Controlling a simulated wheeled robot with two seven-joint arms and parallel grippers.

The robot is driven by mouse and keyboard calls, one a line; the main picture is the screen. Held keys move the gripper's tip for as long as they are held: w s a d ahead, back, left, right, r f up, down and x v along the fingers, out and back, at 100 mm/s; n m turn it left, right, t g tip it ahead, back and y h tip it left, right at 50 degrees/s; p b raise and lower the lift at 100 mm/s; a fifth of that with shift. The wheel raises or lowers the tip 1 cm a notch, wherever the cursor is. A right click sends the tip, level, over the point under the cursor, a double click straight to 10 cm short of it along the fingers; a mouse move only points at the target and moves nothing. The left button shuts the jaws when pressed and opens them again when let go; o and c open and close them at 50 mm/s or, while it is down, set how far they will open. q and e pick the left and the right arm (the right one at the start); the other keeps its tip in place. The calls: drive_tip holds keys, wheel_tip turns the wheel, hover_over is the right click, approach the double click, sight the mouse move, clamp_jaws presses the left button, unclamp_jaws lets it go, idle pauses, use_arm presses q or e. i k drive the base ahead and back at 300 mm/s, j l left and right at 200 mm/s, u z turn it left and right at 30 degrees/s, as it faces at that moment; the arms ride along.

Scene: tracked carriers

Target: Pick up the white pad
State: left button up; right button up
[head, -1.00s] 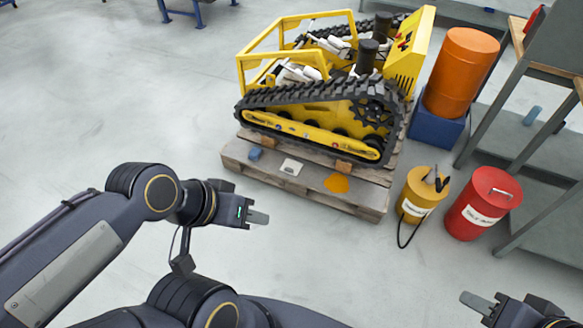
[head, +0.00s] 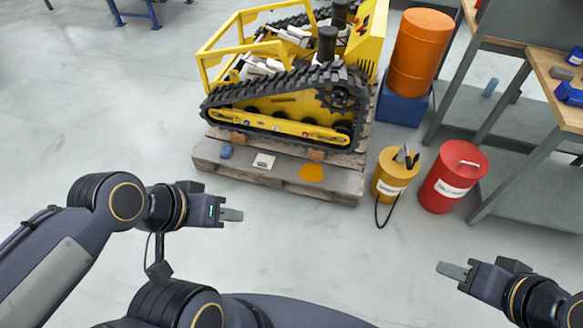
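The white pad (head: 264,161) is a small flat square lying on the front boards of the wooden pallet (head: 213,165), in front of the yellow tracked carrier (head: 300,110). My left gripper (head: 232,215) hangs over the floor, in front of the pallet and lower left of the pad in the picture. It is apart from the pad, with nothing seen in it. My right gripper (head: 450,270) is far to the lower right, over bare floor, and also appears empty. Both grippers' fingers are seen edge-on, so the gap between them cannot be made out.
A blue cloth-like lump (head: 226,151) and an orange patch (head: 311,173) lie on either side of the pad. A yellow can (head: 392,175) with a black hose and a red can (head: 452,178) stand right of the pallet. A workbench (head: 545,75) is at right. The near floor is clear.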

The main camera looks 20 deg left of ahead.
sight(262, 160)
drive_tip(key=i+j, duration=0.25)
drive_tip(key=j, duration=0.25)
drive_tip(key=i+j, duration=0.25)
drive_tip(key=j, duration=0.3)
drive_tip(key=i+j, duration=0.25)
drive_tip(key=j, duration=0.25)
drive_tip(key=i+j+z, duration=0.1)
drive_tip(key=i+j, duration=0.15)
drive_tip(key=j, duration=0.3)
drive_tip(key=i+j, duration=0.2)
drive_tip(key=j, duration=0.35)
drive_tip(key=i+j, duration=0.25)
drive_tip(key=j, duration=0.3)
drive_tip(key=i+j, duration=0.2)
drive_tip(key=j, duration=0.3)
drive_tip(key=i+j, duration=0.25)
drive_tip(key=j, duration=0.3)
drive_tip(key=z, duration=0.05)
